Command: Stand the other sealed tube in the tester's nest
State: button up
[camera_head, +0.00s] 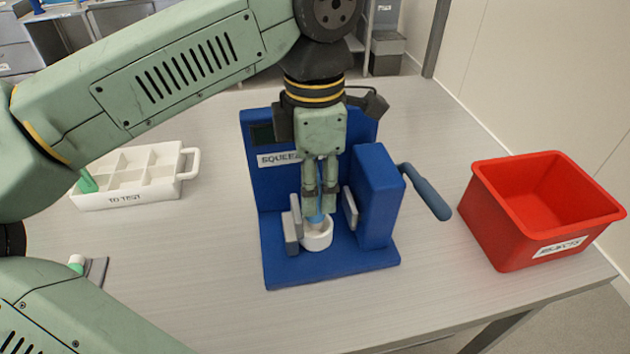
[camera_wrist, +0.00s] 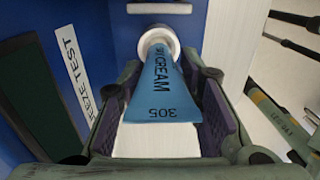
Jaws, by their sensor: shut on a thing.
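My gripper (camera_head: 320,205) is shut on a blue tube (camera_head: 315,220) and points straight down at the tester (camera_head: 340,274). In the wrist view the tube (camera_wrist: 172,90) reads "CREAM" and "305" and lies between my fingers. Its far, cap end is at the white round nest (camera_wrist: 158,36). In the head view the nest (camera_head: 317,239) stands on the tester's base between two grey pads, with the tube upright at its opening. My fingers hide most of the tube. I cannot tell whether it rests on the nest's floor.
The tester's blue lever (camera_head: 427,193) sticks out to the right. A red "REJECTS" bin (camera_head: 510,240) stands at the right. A white "TO TEST" crate (camera_head: 130,198) at the left holds a green tube (camera_head: 87,181). A grey plate (camera_head: 97,271) with a green, white-ended item (camera_head: 76,262) is partly behind my arm.

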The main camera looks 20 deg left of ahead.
jog(key=shift+s+f+b, duration=0.15)
jog(key=shift+f+b, duration=0.7)
jog(key=shift+f, duration=0.2)
jog(key=shift+d, duration=0.1)
jog(key=shift+c, duration=0.4)
jog(key=shift+f, duration=0.1)
grip_shut()
jog(key=o, duration=0.8)
grip_release()
jog(key=shift+w+f, duration=0.1)
jog(key=shift+w, duration=0.1)
jog(key=o, duration=0.5)
jog(key=shift+r, duration=0.2)
jog(key=shift+s, duration=0.1)
